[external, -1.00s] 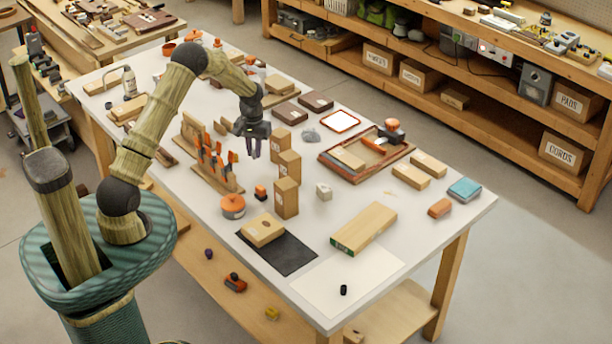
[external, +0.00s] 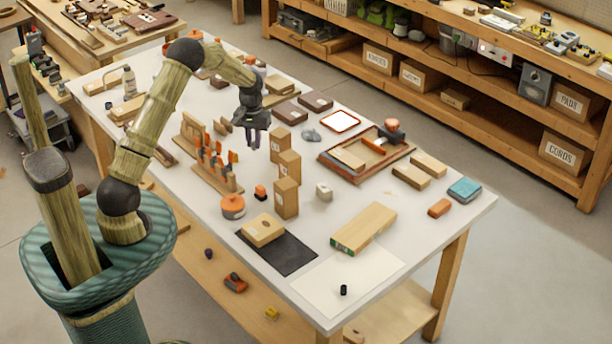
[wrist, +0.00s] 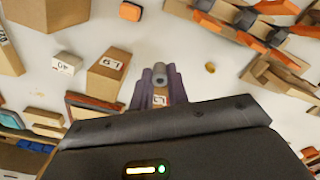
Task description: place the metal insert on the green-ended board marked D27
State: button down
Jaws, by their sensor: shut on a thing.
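My gripper (external: 253,140) hangs above the table, left of the upright wooden blocks, in the external view. In the wrist view its purple fingers (wrist: 160,88) are shut on a small grey cylinder with a hole in its end, the metal insert (wrist: 160,74). The insert is too small to make out in the external view. The green-ended board (external: 366,226) lies flat on the table at the front right, well away from my gripper. Its green end faces the lower left, and its marking is not legible.
Upright wooden blocks (external: 286,198) stand between my gripper and the board. A rack of orange-handled tools (external: 216,168) is left of them. A wooden block (external: 262,229) lies on a dark mat (external: 290,256). A brown tray (external: 336,172) stands behind the board.

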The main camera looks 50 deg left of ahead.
notch_tip(320, 180, up, 5)
jog(key=b, duration=0.2)
send_over(344, 229)
notch_tip(344, 229, down, 5)
jog(key=shift+f, duration=0.15)
jog(key=shift+f, duration=0.15)
notch_tip(344, 229, down, 6)
jog(key=shift+p, duration=0.7)
jog(key=shift+f, duration=0.1)
jog(key=shift+f+p, duration=0.4)
jog(key=shift+f, duration=1.35)
